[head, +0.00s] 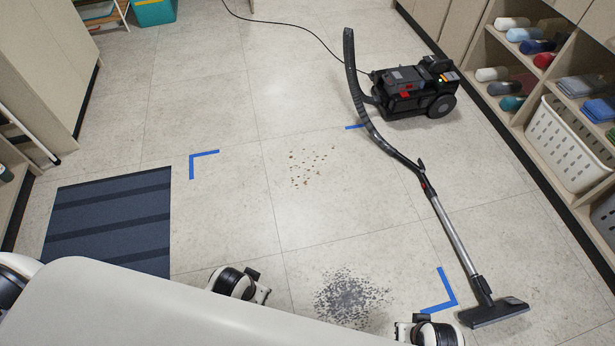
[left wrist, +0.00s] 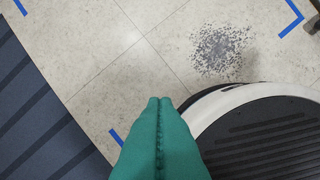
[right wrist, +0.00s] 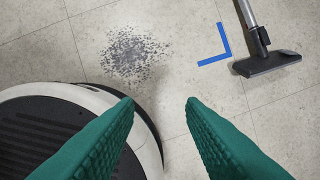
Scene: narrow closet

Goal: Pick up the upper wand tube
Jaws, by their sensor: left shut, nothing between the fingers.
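The vacuum wand lies on the floor at the right of the head view. Its silver tube (head: 454,236) runs from a dark grip section (head: 410,166) down to a flat black floor head (head: 494,312). In the right wrist view the tube's lower end (right wrist: 250,14) and the floor head (right wrist: 267,64) show at the top right; the upper part is out of frame. My right gripper (right wrist: 160,102) has green fingers, open and empty, apart from the wand. My left gripper (left wrist: 159,101) is shut and empty above the floor, away from the wand. Neither gripper's fingers show in the head view.
A ribbed hose (head: 353,75) joins the wand to the black vacuum body (head: 412,90). Shelves with rolled towels and a white basket (head: 567,146) line the right wall. Grey debris (head: 350,298) and brown crumbs (head: 309,166) lie on open floor. A dark striped mat (head: 110,222) is at left.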

